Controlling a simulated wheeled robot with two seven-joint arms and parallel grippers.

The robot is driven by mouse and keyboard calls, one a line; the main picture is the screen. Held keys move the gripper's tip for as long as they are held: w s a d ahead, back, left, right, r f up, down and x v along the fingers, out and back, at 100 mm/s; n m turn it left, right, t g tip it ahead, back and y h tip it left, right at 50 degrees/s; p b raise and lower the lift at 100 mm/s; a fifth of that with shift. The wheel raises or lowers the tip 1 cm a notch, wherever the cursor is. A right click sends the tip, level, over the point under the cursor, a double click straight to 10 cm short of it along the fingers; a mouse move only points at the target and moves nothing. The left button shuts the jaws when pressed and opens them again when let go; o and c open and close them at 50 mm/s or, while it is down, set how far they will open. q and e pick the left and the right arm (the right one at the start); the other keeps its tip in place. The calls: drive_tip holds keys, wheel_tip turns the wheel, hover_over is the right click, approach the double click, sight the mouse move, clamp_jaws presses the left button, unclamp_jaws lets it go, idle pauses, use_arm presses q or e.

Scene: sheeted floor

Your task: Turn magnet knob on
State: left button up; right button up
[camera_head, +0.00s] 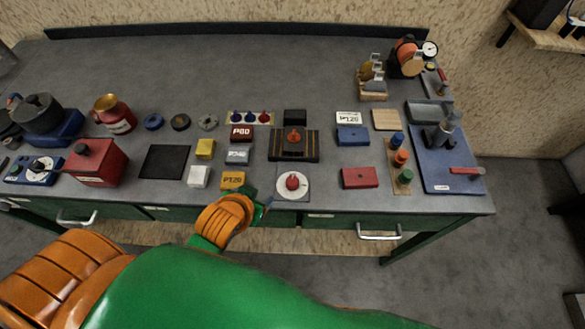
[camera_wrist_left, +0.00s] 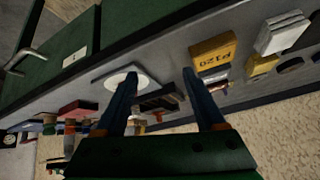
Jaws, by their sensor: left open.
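A red knob (camera_head: 292,181) sits on a round white dial (camera_head: 283,191) on a grey plate at the table's front edge. I cannot read a label that names it as the magnet knob. My left gripper (camera_head: 264,203) is just left of and in front of the dial in the head view. In the left wrist view the gripper (camera_wrist_left: 160,76) is open, with nothing between its blue fingers. One finger overlaps the white dial (camera_wrist_left: 115,79) there, and the red knob is hidden. I cannot tell whether they touch. My right gripper is not in view.
A yellow block (camera_head: 233,180) lies left of the dial and a red block (camera_head: 360,178) right of it. A black-and-orange device (camera_head: 294,153) stands behind. Drawer handles (camera_head: 379,236) stick out below the table edge. The back left of the table is clear.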

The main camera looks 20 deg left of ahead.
use_arm(q)
drive_tip(key=w+d+r+m+t+h, duration=0.1)
drive_tip(key=w+d+r+t, duration=0.3)
drive_tip(key=w+r+t, duration=0.85)
drive_tip(key=d+r+m+h, duration=0.9)
drive_tip(key=d+r+h, duration=0.2)
drive_tip(key=r, duration=0.3)
drive_tip(key=s+d+m+g+h, duration=0.4)
drive_tip(key=d+m+g+h, duration=0.4)
drive_tip(key=d+m+g, duration=0.15)
drive_tip(key=m+g+y, duration=0.4)
drive_tip(key=g+y, duration=0.6)
drive_tip(key=y, duration=0.9)
hover_over(293, 181)
drive_tip(key=f, duration=2.1)
drive_tip(key=shift+w+a, duration=0.1)
drive_tip(key=shift+a, duration=0.1)
wheel_tip(293, 181, down, 6)
drive_tip(key=shift+d+r+p, duration=0.1)
drive_tip(key=shift+d+p, duration=0.05)
drive_tip(key=shift+p, duration=0.65)
drive_tip(key=shift+f, duration=0.45)
drive_tip(key=shift+m, duration=0.25)
clamp_jaws()
